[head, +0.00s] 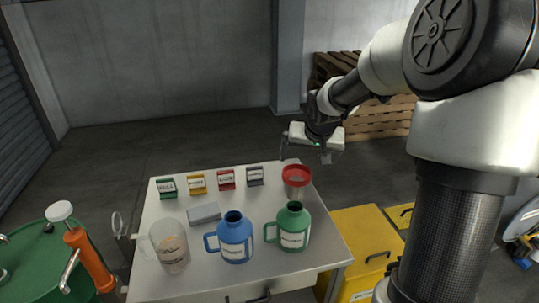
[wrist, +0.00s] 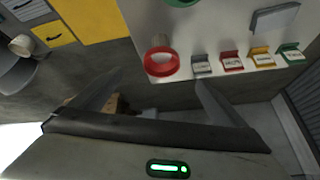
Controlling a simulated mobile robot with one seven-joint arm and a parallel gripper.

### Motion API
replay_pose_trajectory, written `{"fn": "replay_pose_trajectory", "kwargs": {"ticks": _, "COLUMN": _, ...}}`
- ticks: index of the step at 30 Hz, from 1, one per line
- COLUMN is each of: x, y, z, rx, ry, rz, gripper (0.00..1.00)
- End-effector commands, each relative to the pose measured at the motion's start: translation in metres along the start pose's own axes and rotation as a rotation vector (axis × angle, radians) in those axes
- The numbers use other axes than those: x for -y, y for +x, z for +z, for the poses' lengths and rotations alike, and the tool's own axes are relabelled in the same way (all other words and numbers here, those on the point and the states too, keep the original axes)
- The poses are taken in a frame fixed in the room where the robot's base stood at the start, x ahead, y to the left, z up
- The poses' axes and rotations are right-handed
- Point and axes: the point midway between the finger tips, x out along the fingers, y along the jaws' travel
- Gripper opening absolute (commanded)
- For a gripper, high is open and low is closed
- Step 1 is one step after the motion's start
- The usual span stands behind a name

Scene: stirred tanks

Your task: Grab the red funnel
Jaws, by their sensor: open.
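The red funnel (head: 295,170) shows as a wide red rim over a grey vessel at the table's back right corner. In the wrist view the red funnel (wrist: 160,71) is a red ring near the table's edge, beyond and between my fingertips. My gripper (head: 305,157) is open and empty, above and behind the funnel in the head view, apart from it. Both fingers of my gripper (wrist: 157,80) show in the wrist view with nothing between them. The funnel's lower part is hidden.
The table (head: 190,285) also holds a green jug (head: 292,238), a blue jug (head: 235,250), a clear beaker (head: 172,258), a grey block (head: 204,213) and a back row of small labelled boxes (head: 226,180). A yellow cabinet (head: 360,225) stands right. Pallets (head: 375,122) stand behind.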

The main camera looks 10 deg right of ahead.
Motion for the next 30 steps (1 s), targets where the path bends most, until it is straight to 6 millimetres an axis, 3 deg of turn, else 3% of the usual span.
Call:
{"fn": "replay_pose_trajectory", "kwargs": {"ticks": 8, "x": 0.001, "y": 0.039, "z": -0.009, "rx": -0.010, "ry": 0.030, "rz": -0.035, "gripper": 0.96}}
{"fn": "replay_pose_trajectory", "kwargs": {"ticks": 19, "x": 0.004, "y": 0.117, "z": -0.009, "rx": -0.009, "ry": 0.029, "rz": -0.033, "gripper": 0.96}}
{"fn": "replay_pose_trajectory", "kwargs": {"ticks": 30, "x": 0.005, "y": 0.150, "z": -0.010, "rx": -0.010, "ry": 0.029, "rz": -0.032, "gripper": 0.96}}
